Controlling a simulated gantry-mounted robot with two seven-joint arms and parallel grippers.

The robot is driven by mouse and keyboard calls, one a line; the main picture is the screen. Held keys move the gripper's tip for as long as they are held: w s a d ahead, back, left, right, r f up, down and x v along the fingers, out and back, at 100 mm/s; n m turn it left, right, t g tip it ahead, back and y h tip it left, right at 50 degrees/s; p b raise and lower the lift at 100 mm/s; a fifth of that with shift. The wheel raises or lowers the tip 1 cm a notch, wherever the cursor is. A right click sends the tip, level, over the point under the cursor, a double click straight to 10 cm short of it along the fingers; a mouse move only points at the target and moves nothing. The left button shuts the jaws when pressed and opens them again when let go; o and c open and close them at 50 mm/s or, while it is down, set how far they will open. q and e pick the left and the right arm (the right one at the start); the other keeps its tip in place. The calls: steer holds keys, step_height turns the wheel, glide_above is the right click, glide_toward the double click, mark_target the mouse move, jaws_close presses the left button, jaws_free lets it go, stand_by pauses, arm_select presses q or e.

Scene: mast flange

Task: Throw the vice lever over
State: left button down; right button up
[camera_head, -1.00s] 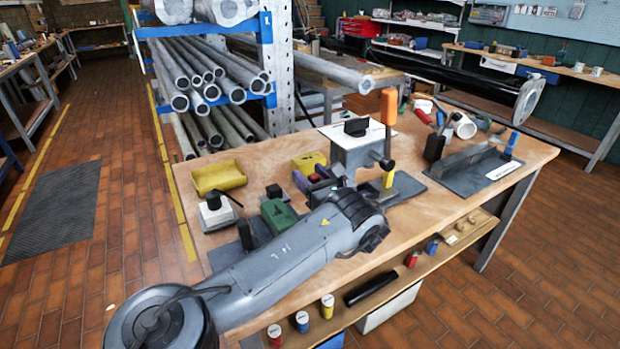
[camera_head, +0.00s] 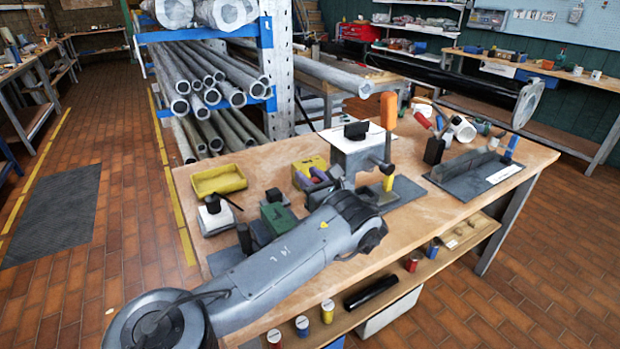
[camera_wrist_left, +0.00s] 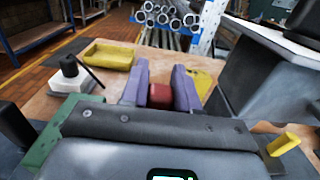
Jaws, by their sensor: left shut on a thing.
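My left gripper (camera_head: 312,180) has purple fingers and sits over the bench, left of the grey clamping block (camera_head: 357,158). In the left wrist view the fingers (camera_wrist_left: 161,88) close on a small red piece (camera_wrist_left: 160,96), which looks like the grip of the vice lever. The rest of the lever is hidden behind my gripper body. A green body (camera_head: 279,217), possibly part of the vice, stands just left of my wrist. An upright orange handle (camera_head: 388,111) stands at the right of the grey block. My right gripper is not in view.
A yellow tray (camera_head: 219,180) and a white-and-black block (camera_head: 214,216) lie left of the gripper. A yellow block (camera_head: 309,168) is just behind it. A grey plate fixture (camera_head: 476,172) stands at the right. The bench front right is clear.

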arm_select(q)
steer(key=shift+s, duration=0.15)
steer(key=shift+s+d+f+t+y+b, duration=0.1)
steer(key=shift+s+d+t+y+b, duration=0.35)
steer(key=shift+s+t+b, duration=0.25)
steer(key=s+d+f+t+y+b, duration=0.1)
steer(key=s+d+t+y+b, duration=0.1)
steer(key=s+d+t+b, duration=0.1)
steer(key=shift+s+f+t+y+b, duration=0.15)
steer(key=shift+s+t+y+b, duration=0.2)
steer(key=shift+s+t+b, duration=0.65)
steer(key=shift+d, duration=0.1)
steer(key=c, duration=0.9)
jaws_free()
steer(key=shift+s, duration=0.1)
